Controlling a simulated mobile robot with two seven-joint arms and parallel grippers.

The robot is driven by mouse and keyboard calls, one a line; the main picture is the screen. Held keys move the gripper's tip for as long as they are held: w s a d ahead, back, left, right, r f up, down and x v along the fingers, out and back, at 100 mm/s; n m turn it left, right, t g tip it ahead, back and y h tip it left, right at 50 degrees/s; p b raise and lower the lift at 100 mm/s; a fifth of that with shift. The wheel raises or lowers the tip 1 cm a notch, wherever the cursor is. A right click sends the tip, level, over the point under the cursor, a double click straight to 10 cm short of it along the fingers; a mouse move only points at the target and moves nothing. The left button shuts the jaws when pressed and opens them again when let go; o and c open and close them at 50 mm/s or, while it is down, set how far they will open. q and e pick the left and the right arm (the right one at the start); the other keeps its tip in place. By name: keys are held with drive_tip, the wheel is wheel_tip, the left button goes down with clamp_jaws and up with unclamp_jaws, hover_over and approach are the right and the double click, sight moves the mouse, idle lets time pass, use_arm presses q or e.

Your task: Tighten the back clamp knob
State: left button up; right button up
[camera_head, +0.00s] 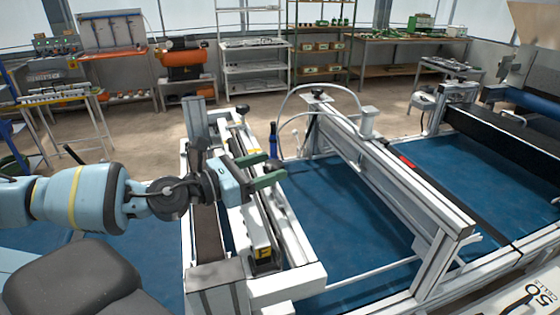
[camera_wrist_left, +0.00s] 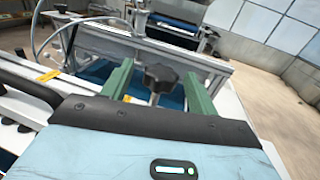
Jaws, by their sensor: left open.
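A black star-shaped clamp knob (camera_wrist_left: 160,78) on a pale metal stem shows in the left wrist view, between the two green fingers of my left gripper (camera_wrist_left: 157,85). A gap shows on both sides of the knob, so the fingers are apart from it. In the head view my left gripper (camera_head: 273,170) reaches in from the left over the near rail, its green fingers spread. A small dark shape between the fingertips there is mostly hidden. Another dark knob (camera_head: 242,109) stands at the far end of the rail. My right gripper is not in view.
The white-framed seeder with its blue bed (camera_head: 345,215) fills the middle. A metal gantry beam (camera_head: 385,170) crosses it right of my gripper, with a curved hose (camera_head: 283,103) at its far end. A blue upright handle (camera_head: 272,138) stands just behind the fingers. Shelves (camera_head: 253,62) line the back.

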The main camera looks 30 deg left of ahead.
sight(282, 161)
use_arm(q)
drive_tip(key=shift+w+d+r+p, duration=0.2)
drive_tip(key=shift+w+d, duration=0.15)
drive_tip(key=shift+w, duration=0.25)
drive_tip(key=shift+w+d+r+p, duration=0.2)
drive_tip(key=shift+w+d, duration=0.15)
drive_tip(key=shift+w, duration=0.25)
drive_tip(key=shift+w+d+f, duration=0.2)
drive_tip(key=shift+w+d, duration=0.15)
drive_tip(key=shift+w, duration=0.2)
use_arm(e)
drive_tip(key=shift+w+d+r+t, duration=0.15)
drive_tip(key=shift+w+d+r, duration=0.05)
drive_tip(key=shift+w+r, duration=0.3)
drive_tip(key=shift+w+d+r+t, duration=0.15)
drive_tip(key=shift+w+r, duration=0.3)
